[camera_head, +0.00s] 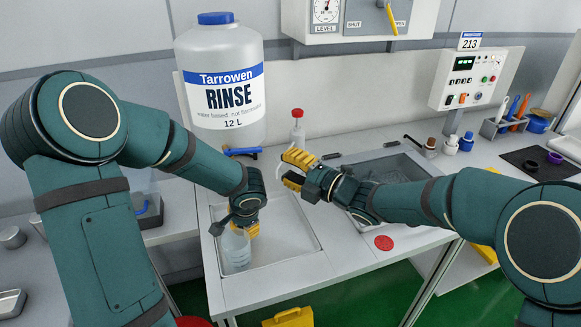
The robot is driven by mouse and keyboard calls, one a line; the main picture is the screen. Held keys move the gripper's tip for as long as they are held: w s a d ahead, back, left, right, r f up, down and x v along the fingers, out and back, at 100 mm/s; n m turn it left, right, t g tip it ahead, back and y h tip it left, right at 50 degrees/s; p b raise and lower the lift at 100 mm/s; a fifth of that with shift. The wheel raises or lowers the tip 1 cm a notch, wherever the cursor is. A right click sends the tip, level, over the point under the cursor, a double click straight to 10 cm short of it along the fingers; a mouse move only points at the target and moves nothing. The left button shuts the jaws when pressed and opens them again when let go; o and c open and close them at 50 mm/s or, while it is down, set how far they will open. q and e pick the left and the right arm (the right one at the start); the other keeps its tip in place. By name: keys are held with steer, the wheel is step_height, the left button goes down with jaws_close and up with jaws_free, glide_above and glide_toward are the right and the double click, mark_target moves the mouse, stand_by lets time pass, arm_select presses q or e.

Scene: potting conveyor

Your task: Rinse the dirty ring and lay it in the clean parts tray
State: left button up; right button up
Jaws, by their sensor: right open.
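My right gripper (291,169), with yellow fingers, is open above the counter, left of the mesh-bottomed basin. A thin pale curve beside its fingertips is too small to identify. My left gripper (247,230) points down at a clear container (236,250) in the shallow white basin (296,247); its fingers are mostly hidden. A dark ring (531,165) and a purple ring (555,158) lie on the black mat (512,158) at the far right. I cannot tell which ring is dirty or which tray is for clean parts.
A large rinse jug (221,95) with a blue tap (241,152) stands behind my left arm. A red-capped bottle (298,131) stands behind my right gripper. The sunken basin (374,160) is partly under my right arm. A red disc (383,242) lies on the front counter.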

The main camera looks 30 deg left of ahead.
steer(key=n+g, duration=0.5)
steer(key=g, duration=0.2)
glide_toward(260, 151)
steer(key=shift+h, duration=0.4)
steer(key=x, duration=1.2)
steer(key=shift+r, duration=0.35)
jaws_close()
